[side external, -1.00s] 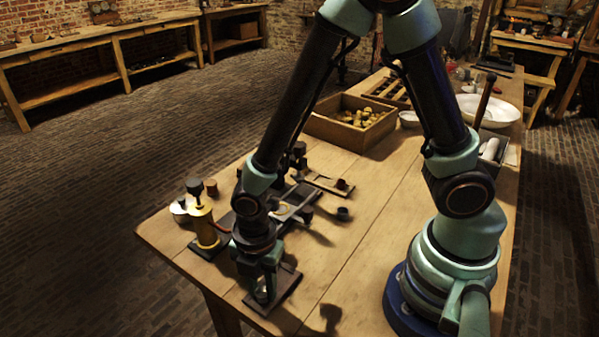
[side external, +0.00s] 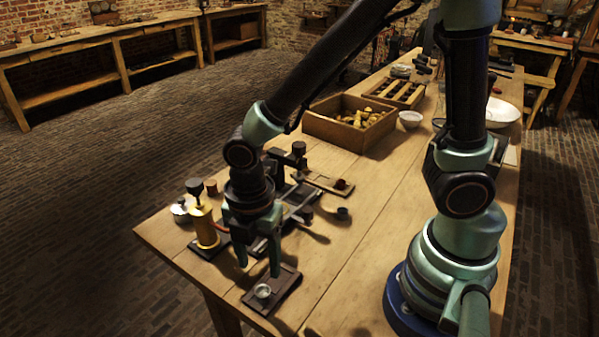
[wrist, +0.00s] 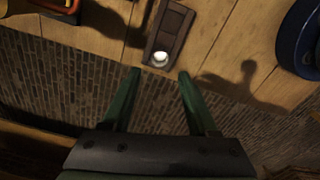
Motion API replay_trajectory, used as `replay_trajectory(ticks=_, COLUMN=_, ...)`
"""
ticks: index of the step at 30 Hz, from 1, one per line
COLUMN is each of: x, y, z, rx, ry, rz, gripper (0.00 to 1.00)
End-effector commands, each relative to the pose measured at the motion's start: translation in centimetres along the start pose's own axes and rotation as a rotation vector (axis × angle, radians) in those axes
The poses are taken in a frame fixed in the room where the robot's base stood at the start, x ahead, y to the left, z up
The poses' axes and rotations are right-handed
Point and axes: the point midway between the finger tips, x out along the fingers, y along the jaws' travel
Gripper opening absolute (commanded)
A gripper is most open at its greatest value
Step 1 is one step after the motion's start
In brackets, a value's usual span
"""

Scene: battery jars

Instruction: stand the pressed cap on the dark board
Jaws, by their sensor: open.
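The pressed cap (side external: 263,291) is a small pale metal cup. It stands on the near end of the dark board (side external: 287,283), close to the table's front corner. In the wrist view the cap (wrist: 160,58) shows bright on the dark board (wrist: 171,28). My gripper (side external: 259,272) is open and empty, with its green fingers pointing down above and behind the cap. In the wrist view the fingers of my gripper (wrist: 159,73) are spread apart, with the cap beyond the gap between their tips. I cannot tell whether the cap's base is fully flat.
A brass cylinder device (side external: 205,228) stands left of my gripper. A dark press-like fixture (side external: 297,198) lies behind it. A wooden box (side external: 347,123) with yellowish pieces and a white bowl (side external: 411,119) stand farther back. The table right of the board is clear.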

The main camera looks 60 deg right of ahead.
Motion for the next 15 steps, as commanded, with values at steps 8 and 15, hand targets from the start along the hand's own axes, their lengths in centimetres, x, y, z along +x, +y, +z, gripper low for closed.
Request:
replay_trajectory(ticks=8, x=-3.9, y=0.1, z=0.0, rx=0.0, ry=0.001, rz=0.004, gripper=0.59)
replay_trajectory(ticks=15, x=-6.1, y=0.4, z=1.7, rx=0.18, ry=0.016, rz=0.051, gripper=0.59)
